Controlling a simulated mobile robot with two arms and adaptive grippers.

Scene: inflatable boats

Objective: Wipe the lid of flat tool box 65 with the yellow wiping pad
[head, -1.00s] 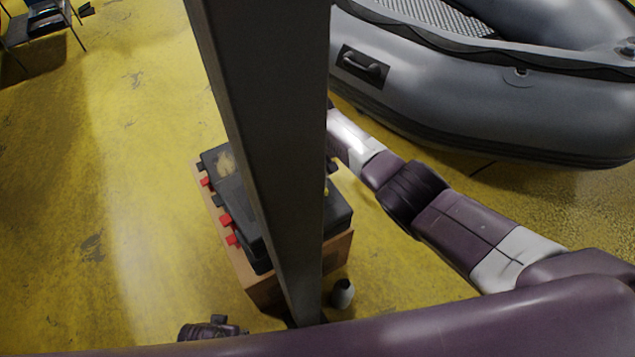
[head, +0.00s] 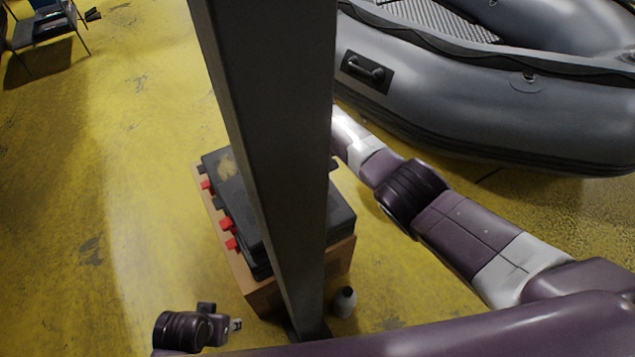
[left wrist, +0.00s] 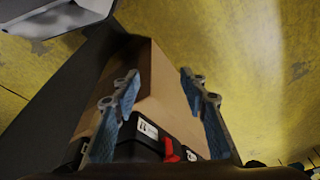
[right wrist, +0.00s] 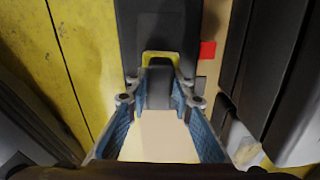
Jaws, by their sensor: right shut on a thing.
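A stack of black tool boxes with red latches (head: 231,243) sits on a tan crate (head: 262,300). A tan smudge (head: 226,163) marks the far lid. I cannot tell which box is number 65. The yellow wiping pad (right wrist: 173,57) shows at my right gripper (right wrist: 160,90), which is shut on its dark grip, over or beside a black lid (right wrist: 157,22); contact is unclear. A dark upright hides this gripper in the head view. My left gripper (left wrist: 160,95) is open and empty near the crate, facing a black box with a red latch (left wrist: 168,148); it also shows low in the head view (head: 237,325).
A grey inflatable boat (head: 470,100) lies at the right, beyond my right arm. A small bottle (head: 344,302) stands on the floor by the crate. A chair (head: 45,28) is at the far left. The yellow floor left of the crate is clear.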

